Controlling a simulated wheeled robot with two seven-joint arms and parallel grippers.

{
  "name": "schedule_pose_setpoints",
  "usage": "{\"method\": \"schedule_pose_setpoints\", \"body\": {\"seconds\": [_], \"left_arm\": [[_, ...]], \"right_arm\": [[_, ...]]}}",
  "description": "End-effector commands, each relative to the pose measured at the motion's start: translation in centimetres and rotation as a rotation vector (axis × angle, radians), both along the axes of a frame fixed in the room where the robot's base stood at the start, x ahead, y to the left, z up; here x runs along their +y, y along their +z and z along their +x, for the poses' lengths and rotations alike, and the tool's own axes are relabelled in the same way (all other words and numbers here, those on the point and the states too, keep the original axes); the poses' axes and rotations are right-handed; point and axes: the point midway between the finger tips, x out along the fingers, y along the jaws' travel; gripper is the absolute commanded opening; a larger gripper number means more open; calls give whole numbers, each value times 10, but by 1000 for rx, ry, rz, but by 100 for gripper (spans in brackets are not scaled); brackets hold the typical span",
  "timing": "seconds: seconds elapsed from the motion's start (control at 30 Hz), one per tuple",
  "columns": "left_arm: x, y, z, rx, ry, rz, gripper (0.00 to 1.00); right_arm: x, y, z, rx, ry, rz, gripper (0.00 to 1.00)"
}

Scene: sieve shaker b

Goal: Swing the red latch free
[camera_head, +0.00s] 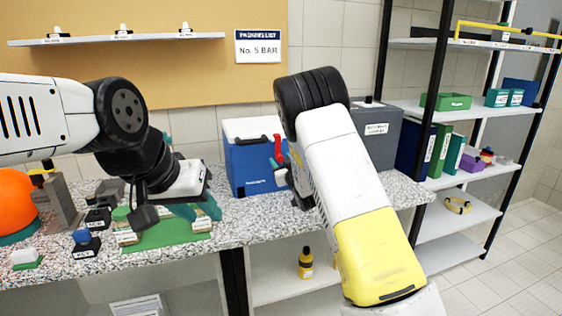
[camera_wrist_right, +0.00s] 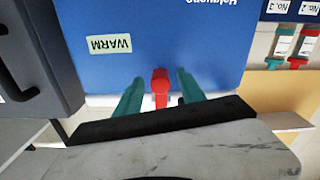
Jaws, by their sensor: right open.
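The blue cooler (camera_head: 250,168) with a white lid stands on the speckled bench. Its red latch (camera_head: 278,148) is on the side facing my right arm. My right gripper (camera_head: 282,172) is at that side, partly hidden by my own arm. In the right wrist view, the red latch (camera_wrist_right: 160,84) lies between the two teal fingers (camera_wrist_right: 160,90), with blue box wall behind. The fingers are apart; whether either touches the latch cannot be told. My left gripper (camera_head: 193,211) hangs over the green mat (camera_head: 150,236), its teal fingers pointing down; its opening is unclear.
A grey box (camera_head: 376,138) stands close right of the cooler. Small labelled blocks, a grey stand (camera_head: 58,200) and an orange ball (camera_head: 14,200) crowd the left bench. A WARM label (camera_wrist_right: 110,43) shows on the blue wall. Shelving (camera_head: 455,212) stands to the right.

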Motion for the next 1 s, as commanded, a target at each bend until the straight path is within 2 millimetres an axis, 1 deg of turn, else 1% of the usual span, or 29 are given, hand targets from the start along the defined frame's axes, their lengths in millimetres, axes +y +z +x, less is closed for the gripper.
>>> {"method": "schedule_pose_setpoints", "body": {"seconds": [0.1,0.33,0.37,0.5,0.57,0.6,1.0], "left_arm": [[0,0,0,0,0,0,36],[0,0,0,0,0,0,36],[0,0,0,0,0,0,36],[0,0,0,0,0,0,36],[0,0,0,0,0,0,36],[0,0,0,0,0,0,36],[0,0,0,0,0,0,36]], "right_arm": [[2,0,5,0,0,0,47],[2,0,6,0,-1,0,47],[2,0,6,0,0,0,43],[2,0,6,0,-1,0,15],[2,0,6,0,-1,0,4],[2,0,6,0,-1,0,0],[2,0,6,0,0,0,0]]}}
